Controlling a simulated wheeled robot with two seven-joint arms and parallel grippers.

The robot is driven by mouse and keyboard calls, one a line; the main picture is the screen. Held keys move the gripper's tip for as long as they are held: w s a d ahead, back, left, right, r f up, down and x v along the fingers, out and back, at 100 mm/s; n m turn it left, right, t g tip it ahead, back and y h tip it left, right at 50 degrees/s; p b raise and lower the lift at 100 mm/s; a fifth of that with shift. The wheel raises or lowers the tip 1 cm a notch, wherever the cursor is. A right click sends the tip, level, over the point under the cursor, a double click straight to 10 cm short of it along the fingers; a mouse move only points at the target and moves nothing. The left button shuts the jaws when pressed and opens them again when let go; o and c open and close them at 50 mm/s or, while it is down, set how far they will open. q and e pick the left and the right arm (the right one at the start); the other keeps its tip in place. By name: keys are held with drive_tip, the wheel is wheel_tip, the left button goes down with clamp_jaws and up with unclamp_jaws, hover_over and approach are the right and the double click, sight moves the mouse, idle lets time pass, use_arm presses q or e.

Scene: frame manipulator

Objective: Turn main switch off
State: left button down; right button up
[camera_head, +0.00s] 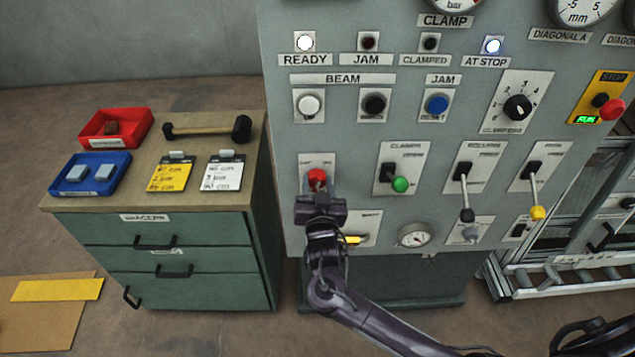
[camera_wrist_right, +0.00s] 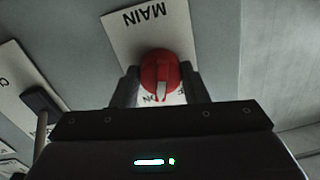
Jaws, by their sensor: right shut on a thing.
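The main switch is a red rotary knob (camera_head: 317,179) on a white plate at the lower left of the grey control panel (camera_head: 285,120). In the right wrist view the red knob (camera_wrist_right: 160,74) sits below the word MAIN on its plate (camera_wrist_right: 150,28), which appears upside down. My right gripper (camera_wrist_right: 160,86) is shut on the knob, one finger on each side. In the head view my right gripper (camera_head: 318,192) covers the lower part of the plate. My left gripper is not in view.
A lever with a green ball (camera_head: 400,184) is right of the knob. A green drawer cabinet (camera_head: 190,250) stands to the left, with red (camera_head: 140,117) and blue (camera_head: 120,186) trays on top.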

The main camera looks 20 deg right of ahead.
drive_tip(key=n+p, duration=0.2)
drive_tip(key=n, duration=0.1)
drive_tip(key=n+p, duration=0.1)
drive_tip(key=shift+r, duration=0.25)
drive_tip(key=shift+f+n+h+p, duration=0.1)
drive_tip(key=shift+n+h+p, duration=0.2)
drive_tip(key=shift+n+p, duration=1.7)
drive_tip(key=shift+n+b, duration=0.7)
drive_tip(key=shift+n, duration=0.1)
drive_tip(key=o, duration=1)
drive_tip(key=shift+c, duration=0.2)
drive_tip(key=shift+s+f, duration=0.1)
